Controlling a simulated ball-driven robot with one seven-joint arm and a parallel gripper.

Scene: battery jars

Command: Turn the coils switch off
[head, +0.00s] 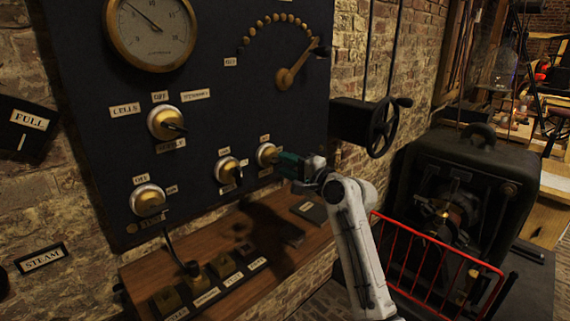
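A dark upright panel (209,97) carries several round brass switches with small labels. One brass switch (266,154) is at the lower right of the panel, and another (228,169) is just left of it. The labels by these two are too small to read surely, so I cannot tell which one is the coils switch. My gripper (281,161), with teal fingers, is right in front of the right-hand switch, at its right edge. I cannot tell whether it touches the knob, or whether the fingers are open or shut.
A larger switch (167,123) and a lower-left switch (148,199) are on the panel, below a round gauge (151,30). A lever dial (286,77) is at upper right. A wooden shelf (256,279) runs below. A handwheel (382,127), dark machine (468,185) and red rail (430,240) stand to the right.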

